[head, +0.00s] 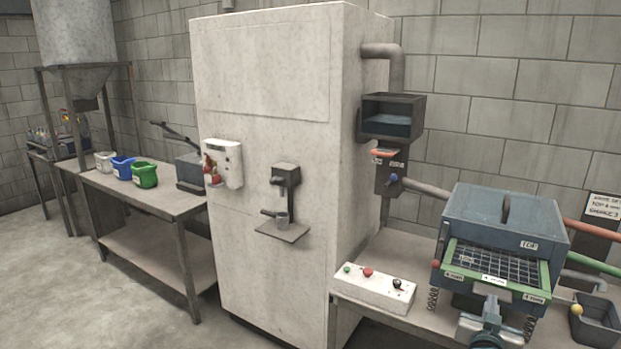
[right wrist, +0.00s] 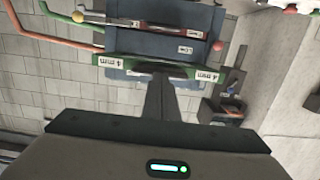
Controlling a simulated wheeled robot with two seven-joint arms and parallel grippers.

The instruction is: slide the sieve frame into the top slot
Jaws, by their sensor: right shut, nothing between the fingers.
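The sieve frame (head: 545,274) has a green rim, white labels and a dark mesh. In the head view it sits at the front of the blue-grey sifter box (head: 462,205), below the "TOP" label, with much of its mesh showing outside. In the right wrist view its green bar (right wrist: 128,68) carries "4 mm" labels. My right gripper (head: 490,300) is shut and empty, close against the frame's front edge. Its fingers (right wrist: 167,80) overlap the green bar in the right wrist view; I cannot tell whether they touch. My left gripper is out of view.
A white control box (head: 372,288) with buttons stands on the bench left of the sifter. A large pale cabinet (head: 265,130) stands behind. Coloured pipes (head: 595,232) run at the sifter's right side.

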